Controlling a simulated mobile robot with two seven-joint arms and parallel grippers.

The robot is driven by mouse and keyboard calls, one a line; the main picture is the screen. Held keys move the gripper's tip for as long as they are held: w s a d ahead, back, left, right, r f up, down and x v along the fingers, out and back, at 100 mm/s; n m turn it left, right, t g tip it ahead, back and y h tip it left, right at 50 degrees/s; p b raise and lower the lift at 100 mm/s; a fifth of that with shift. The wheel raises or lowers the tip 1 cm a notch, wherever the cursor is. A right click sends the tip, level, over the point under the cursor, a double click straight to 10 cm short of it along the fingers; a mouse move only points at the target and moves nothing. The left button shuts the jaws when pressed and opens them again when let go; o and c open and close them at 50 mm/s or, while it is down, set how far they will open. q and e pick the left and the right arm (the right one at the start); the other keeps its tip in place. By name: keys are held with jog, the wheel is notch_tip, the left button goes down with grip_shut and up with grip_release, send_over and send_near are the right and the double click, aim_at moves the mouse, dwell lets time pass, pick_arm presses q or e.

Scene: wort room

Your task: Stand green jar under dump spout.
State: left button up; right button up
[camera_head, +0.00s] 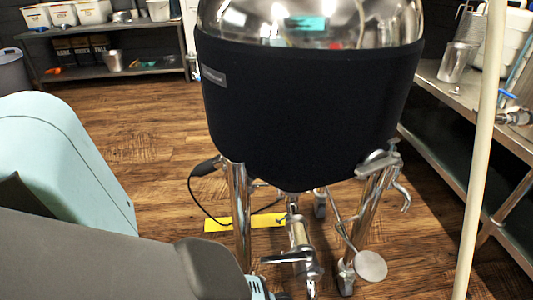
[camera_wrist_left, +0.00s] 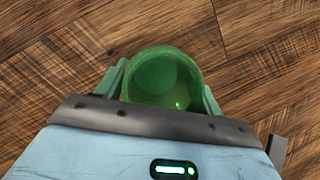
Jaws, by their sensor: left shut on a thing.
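The green jar (camera_wrist_left: 165,78) is seen from above in the left wrist view, its round mouth open and its inside looking empty. My left gripper (camera_wrist_left: 162,88) is shut on it, one finger at each side. Wooden floor shows beyond the jar. In the head view a dark-jacketed steel vessel (camera_head: 305,110) stands on metal legs. Valves and a pipe, seemingly the dump spout (camera_head: 300,240), hang below it. A small light-blue part of my left wrist shows at the bottom edge, just left of the pipe. The jar is hidden there, and my right gripper is out of view.
A yellow strip (camera_head: 225,224) lies on the floor under the vessel, with a black cable beside it. The vessel's legs (camera_head: 238,215) flank the piping. A pale upright pole (camera_head: 481,150) and a steel bench (camera_head: 440,98) stand at the right. Open wooden floor (camera_head: 150,150) lies left.

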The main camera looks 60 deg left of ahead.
pick_arm(q)
jog(key=shift+f, duration=0.2)
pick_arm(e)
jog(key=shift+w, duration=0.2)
pick_arm(q)
jog(key=o, duration=1.1)
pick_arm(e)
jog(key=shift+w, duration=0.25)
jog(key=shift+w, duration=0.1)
pick_arm(q)
jog(key=shift+r, duration=0.15)
jog(key=p+v, duration=0.6)
jog(key=v, duration=0.6)
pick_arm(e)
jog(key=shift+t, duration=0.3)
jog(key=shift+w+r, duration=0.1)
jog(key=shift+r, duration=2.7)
pick_arm(q)
jog(key=shift+s+r, duration=0.1)
